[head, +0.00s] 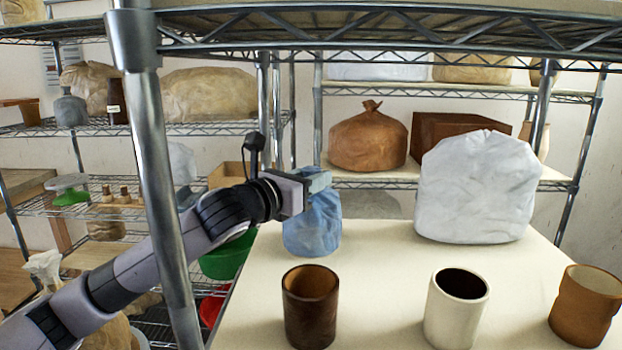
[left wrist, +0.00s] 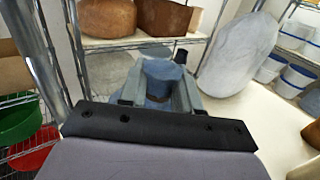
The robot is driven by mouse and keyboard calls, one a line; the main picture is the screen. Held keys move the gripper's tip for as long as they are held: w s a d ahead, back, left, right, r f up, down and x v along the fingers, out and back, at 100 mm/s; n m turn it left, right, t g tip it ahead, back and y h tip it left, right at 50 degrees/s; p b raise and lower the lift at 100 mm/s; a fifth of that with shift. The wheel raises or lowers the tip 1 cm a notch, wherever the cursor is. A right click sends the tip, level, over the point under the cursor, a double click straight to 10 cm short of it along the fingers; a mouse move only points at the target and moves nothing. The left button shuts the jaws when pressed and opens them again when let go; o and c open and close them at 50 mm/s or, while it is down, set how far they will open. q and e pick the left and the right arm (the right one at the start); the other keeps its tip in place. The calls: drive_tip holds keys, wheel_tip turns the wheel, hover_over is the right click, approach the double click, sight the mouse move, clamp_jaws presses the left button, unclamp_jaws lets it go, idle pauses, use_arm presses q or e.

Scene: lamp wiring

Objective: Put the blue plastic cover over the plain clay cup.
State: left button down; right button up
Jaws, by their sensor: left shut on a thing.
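The blue plastic cover (head: 312,228) is at the back left of the pale table, below my left gripper (head: 318,182). My left gripper is shut on its top; in the left wrist view the cover (left wrist: 162,72) shows between the two fingers (left wrist: 160,92). I cannot tell whether its lower edge touches the table. Three open cups stand in a front row: a dark brown cup (head: 310,308), a cream-white cup (head: 456,310) and an orange-brown cup (head: 585,305) at the right. The orange-brown one looks like bare clay. My right gripper is out of view.
A large white plastic-wrapped bundle (head: 477,188) stands at the table's back right. A metal shelf post (head: 160,170) rises left of the table (head: 385,265), and a shelf (head: 400,28) crosses above. Green (head: 228,258) and red containers sit low at the left. The table's middle is clear.

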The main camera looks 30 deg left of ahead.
use_arm(q)
drive_tip(key=shift+f, duration=0.1)
drive_tip(key=shift+f, duration=0.15)
drive_tip(key=c, duration=0.8)
unclamp_jaws()
